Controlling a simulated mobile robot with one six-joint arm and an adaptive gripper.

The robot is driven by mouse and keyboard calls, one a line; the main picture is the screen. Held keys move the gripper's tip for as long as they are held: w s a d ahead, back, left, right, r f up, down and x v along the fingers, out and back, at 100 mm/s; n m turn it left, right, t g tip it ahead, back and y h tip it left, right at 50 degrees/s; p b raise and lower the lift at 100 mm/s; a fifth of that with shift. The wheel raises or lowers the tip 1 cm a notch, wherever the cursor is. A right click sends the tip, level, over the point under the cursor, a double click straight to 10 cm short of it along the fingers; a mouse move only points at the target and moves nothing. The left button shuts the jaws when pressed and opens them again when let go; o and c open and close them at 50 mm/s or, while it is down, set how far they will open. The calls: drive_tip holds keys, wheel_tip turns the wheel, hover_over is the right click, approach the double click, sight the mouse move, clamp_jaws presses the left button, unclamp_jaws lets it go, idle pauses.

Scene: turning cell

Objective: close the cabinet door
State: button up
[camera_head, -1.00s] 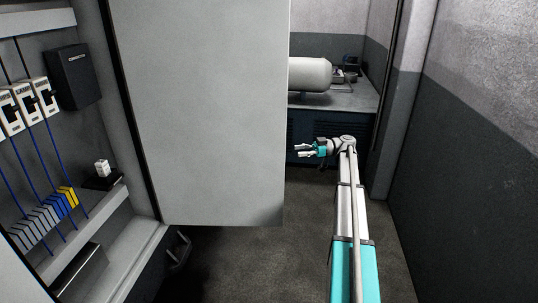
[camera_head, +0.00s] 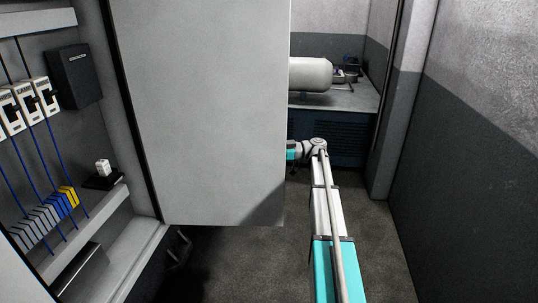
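The cabinet door (camera_head: 200,110) is a large pale grey panel standing wide open, hinged at its left edge on the cabinet. The open cabinet (camera_head: 145,245) is at the left, with wired modules inside. My arm reaches up from the lower right, to the right of the door. Its wrist passes behind the door's right edge. My gripper is hidden behind the door, so I cannot see its fingers or whether it touches the door.
A pale tank (camera_head: 310,74) lies on a dark base (camera_head: 345,132) behind the door. A grey wall (camera_head: 470,150) stands close on the right. The dark floor (camera_head: 250,265) below the door and around my arm is clear.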

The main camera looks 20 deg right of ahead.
drive_tip(key=shift+a, duration=0.2)
clamp_jaws()
idle(0.4)
